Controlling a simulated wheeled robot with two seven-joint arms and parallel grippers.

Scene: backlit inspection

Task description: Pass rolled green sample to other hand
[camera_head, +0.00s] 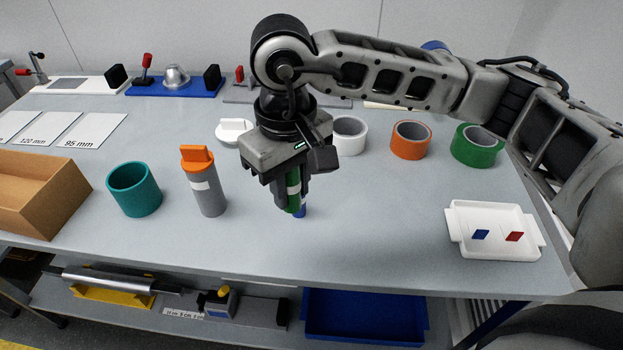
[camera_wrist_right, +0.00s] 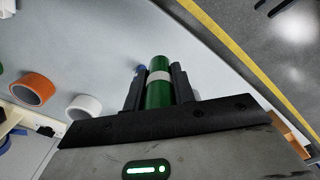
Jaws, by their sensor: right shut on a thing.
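The rolled green sample is a green cylinder with a pale band. It shows in the right wrist view (camera_wrist_right: 158,88) between the two dark fingers, and partly in the head view (camera_head: 293,190). My right gripper (camera_head: 291,197) is shut on it, fingers pointing down over the middle of the table. In the head view the fingers hide much of the roll. A small blue thing (camera_head: 301,211) shows just beside the roll's lower end; I cannot tell if it touches the roll. My left gripper is in neither view.
A grey bottle with an orange cap (camera_head: 208,188) and a teal cup (camera_head: 134,189) stand left of the gripper. White (camera_head: 349,136), orange (camera_head: 410,140) and green (camera_head: 477,146) tape rolls stand behind right. A white tray (camera_head: 493,250) with blue and red chips sits right. The front middle is clear.

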